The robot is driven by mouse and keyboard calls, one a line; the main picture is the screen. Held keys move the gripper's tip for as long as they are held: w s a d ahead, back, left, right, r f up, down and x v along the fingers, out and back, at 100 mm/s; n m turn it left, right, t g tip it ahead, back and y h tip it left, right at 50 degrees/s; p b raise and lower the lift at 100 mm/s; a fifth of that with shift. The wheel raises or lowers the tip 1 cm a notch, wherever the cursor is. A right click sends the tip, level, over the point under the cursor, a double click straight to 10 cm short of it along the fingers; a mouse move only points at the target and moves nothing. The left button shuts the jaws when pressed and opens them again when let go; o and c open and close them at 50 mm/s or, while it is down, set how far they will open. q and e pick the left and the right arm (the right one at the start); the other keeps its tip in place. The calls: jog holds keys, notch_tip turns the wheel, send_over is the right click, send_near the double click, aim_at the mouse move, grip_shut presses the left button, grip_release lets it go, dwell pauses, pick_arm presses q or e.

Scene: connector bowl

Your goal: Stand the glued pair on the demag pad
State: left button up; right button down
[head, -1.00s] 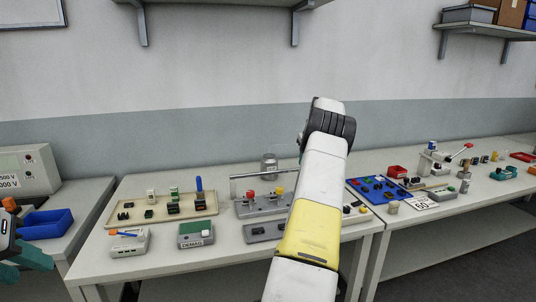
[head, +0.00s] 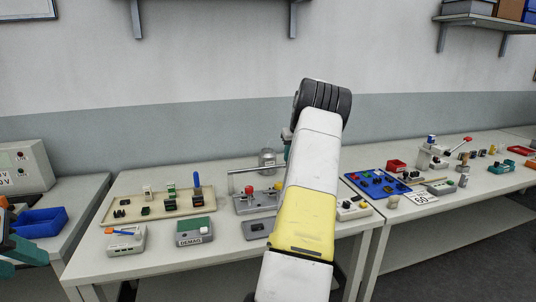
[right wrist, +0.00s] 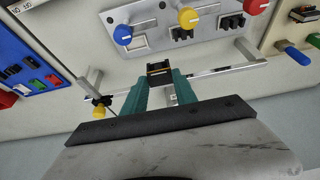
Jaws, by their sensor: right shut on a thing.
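The demag pad (head: 194,230) is a grey box with a green top and a DEMAG label, near the bench's front edge in the head view. My right gripper (right wrist: 160,82) has its teal fingers shut on a small black piece with a thin yellow-orange band, seemingly the glued pair (right wrist: 158,72). In the head view my right arm hides that piece; only a bit of teal shows beside the arm. My left gripper (head: 24,250) is at the left edge, partly cut off, beside the blue bin and away from the pad; its jaw opening is unclear.
A beige tray (head: 112,218) with connectors stands behind the pad. A grey box with an orange-and-blue tool (head: 125,240) is left of it. A grey fixture with red and yellow knobs (head: 244,205) and a clear jar (head: 267,158) stand right. A blue board (head: 358,188) lies beyond my arm.

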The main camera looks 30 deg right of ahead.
jog(key=shift+a, duration=21.15)
jog(key=shift+f, duration=5.85)
jog(key=c, duration=0.9)
grip_release()
